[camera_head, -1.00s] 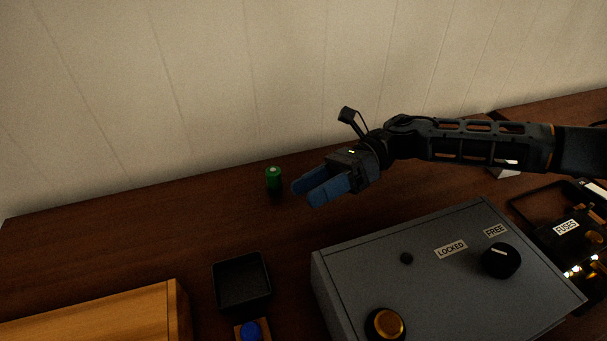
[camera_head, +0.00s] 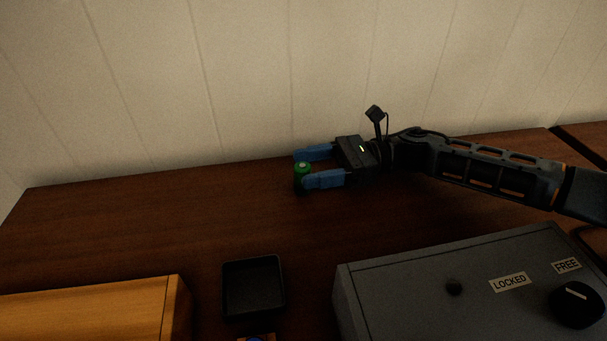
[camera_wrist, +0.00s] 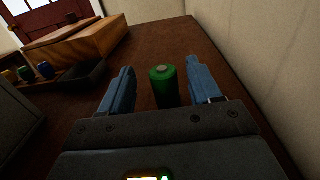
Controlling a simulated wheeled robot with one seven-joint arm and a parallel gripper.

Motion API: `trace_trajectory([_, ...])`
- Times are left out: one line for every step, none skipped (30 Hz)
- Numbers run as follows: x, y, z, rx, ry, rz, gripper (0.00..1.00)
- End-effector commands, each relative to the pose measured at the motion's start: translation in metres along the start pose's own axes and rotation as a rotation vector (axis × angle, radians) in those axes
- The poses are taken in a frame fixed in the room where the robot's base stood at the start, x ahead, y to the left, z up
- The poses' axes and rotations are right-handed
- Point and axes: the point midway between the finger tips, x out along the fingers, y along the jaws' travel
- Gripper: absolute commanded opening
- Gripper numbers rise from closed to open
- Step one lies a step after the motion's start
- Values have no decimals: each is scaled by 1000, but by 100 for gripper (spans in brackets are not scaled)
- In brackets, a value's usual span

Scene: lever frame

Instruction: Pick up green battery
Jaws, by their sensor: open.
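The green battery (camera_head: 302,172) stands upright on the dark wooden table near the back wall. In the wrist view the green battery (camera_wrist: 164,86) shows between the two blue fingers, with a gap visible on each side. My gripper (camera_head: 306,168) is open, low over the table and pointing left, its fingertips about level with the battery. It also shows in the wrist view (camera_wrist: 161,80). In the head view the nearer finger partly covers the battery's lower side.
A black open tray (camera_head: 254,316) and a light wooden box (camera_head: 85,312) stand at the front. A grey box (camera_head: 450,310) with a black knob and LOCKED and FREE labels is at front right. The wall (camera_head: 250,80) is close behind.

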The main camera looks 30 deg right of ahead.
Motion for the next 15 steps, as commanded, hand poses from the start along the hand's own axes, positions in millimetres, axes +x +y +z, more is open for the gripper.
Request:
trace_trajectory([10,-1,3,1,0,4,63])
trace_trajectory([14,-2,4,2,0,5,63])
trace_trajectory([20,-4,4,3,0,4,63])
trace_trajectory([24,-3,3,4,-1,3,63])
trace_trajectory([27,-3,3,4,-1,3,63])
trace_trajectory([31,-3,2,4,-1,3,63])
trace_trajectory([34,-3,2,3,-1,3,63])
trace_trajectory([35,-3,2,3,0,2,63])
trace_trajectory([37,-3,1,3,0,1,63])
trace_trajectory([37,-3,1,3,0,0,63])
trace_trajectory([38,-3,1,3,0,0,63])
trace_trajectory([38,-3,1,3,0,0,63])
trace_trajectory([38,-3,0,3,0,0,63])
trace_trajectory([38,-3,0,3,0,0,63])
trace_trajectory([37,-3,0,3,0,0,63])
